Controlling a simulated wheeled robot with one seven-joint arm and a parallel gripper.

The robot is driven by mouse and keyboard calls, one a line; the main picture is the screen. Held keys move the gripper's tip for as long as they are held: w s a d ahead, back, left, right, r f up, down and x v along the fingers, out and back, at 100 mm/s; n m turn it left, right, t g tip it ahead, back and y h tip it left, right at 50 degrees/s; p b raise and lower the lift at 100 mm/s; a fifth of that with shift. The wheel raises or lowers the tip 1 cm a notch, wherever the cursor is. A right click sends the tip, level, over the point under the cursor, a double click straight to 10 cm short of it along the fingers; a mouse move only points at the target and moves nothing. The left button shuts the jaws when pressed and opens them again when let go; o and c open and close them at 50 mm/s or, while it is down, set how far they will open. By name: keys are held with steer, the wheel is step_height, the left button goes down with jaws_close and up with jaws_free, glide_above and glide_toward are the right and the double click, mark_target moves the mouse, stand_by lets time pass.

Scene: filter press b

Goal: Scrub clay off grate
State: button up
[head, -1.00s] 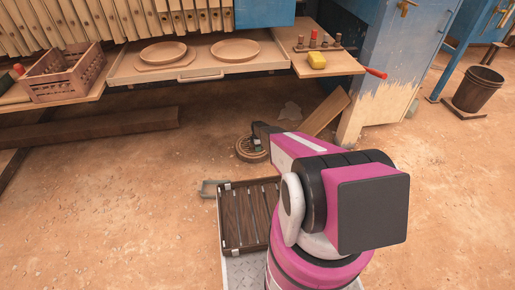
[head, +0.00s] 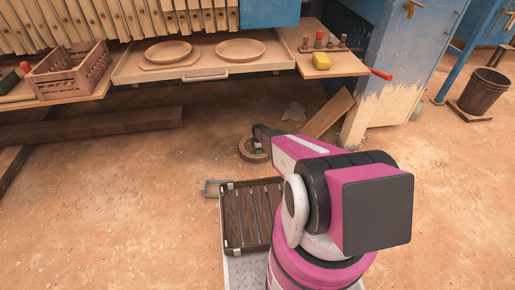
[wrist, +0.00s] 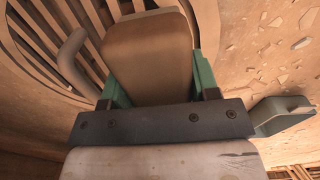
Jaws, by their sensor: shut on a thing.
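The round slotted grate (head: 246,152) lies on the dirt floor just beyond my arm, partly covered by my gripper (head: 259,145). In the wrist view the grate's slots (wrist: 25,48) and pale rim fill the upper left. My gripper's green fingers (wrist: 158,85) are shut on a brown block (wrist: 148,50) with a paler end, held over the grate's edge. I cannot tell whether its underside touches the grate. A grey-brown curved piece (wrist: 72,62) stands at the grate, left of the block. Clay on the slots cannot be made out clearly.
A slatted dark tray (head: 250,215) sits nearer me. A plank (head: 328,113) leans right of the grate. Behind, a shelf holds two round dishes (head: 240,48), a crate (head: 70,72) and a yellow block (head: 321,61). A bucket (head: 484,92) stands far right.

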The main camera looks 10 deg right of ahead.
steer(key=shift+s+a+f, duration=0.1)
steer(key=shift+s+a, duration=0.15)
steer(key=shift+a, duration=0.6)
steer(key=shift+w+f, duration=0.15)
steer(key=shift+w, duration=2.15)
steer(key=shift+w+r, duration=0.1)
steer(key=shift+r, duration=1.85)
steer(key=shift+s+r, duration=0.2)
steer(key=shift+r, duration=0.8)
steer(key=shift+s+r, duration=0.1)
steer(key=shift+s, duration=0.05)
steer(key=shift+s+r, duration=0.1)
steer(key=shift+r, duration=1.4)
steer(key=shift+r, duration=0.1)
